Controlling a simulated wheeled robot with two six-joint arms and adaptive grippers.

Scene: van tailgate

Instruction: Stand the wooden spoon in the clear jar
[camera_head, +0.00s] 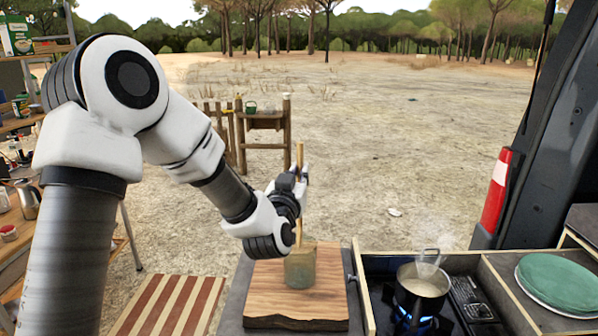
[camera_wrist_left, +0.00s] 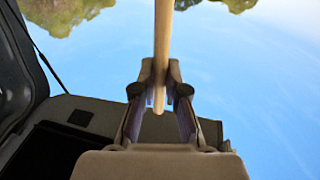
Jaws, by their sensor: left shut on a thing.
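The wooden spoon (camera_head: 299,156) is close to upright in my left gripper (camera_head: 300,178). In the left wrist view, the two fingers of the gripper (camera_wrist_left: 160,88) are shut on the spoon's pale handle (camera_wrist_left: 163,35). The clear jar (camera_head: 300,271) looks greenish and stands upright on a wooden board (camera_head: 292,312), below the gripper. The spoon's lower part runs down to the jar's mouth in the head view. I cannot tell whether its end is inside the jar or behind the rim. My right gripper is in neither view.
A pot (camera_head: 422,292) steams on a lit burner right of the board, with blue flame beneath. A green plate (camera_head: 560,281) lies further right. A red-and-white striped mat (camera_head: 165,306) is at lower left. Shelves with goods stand at the far left.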

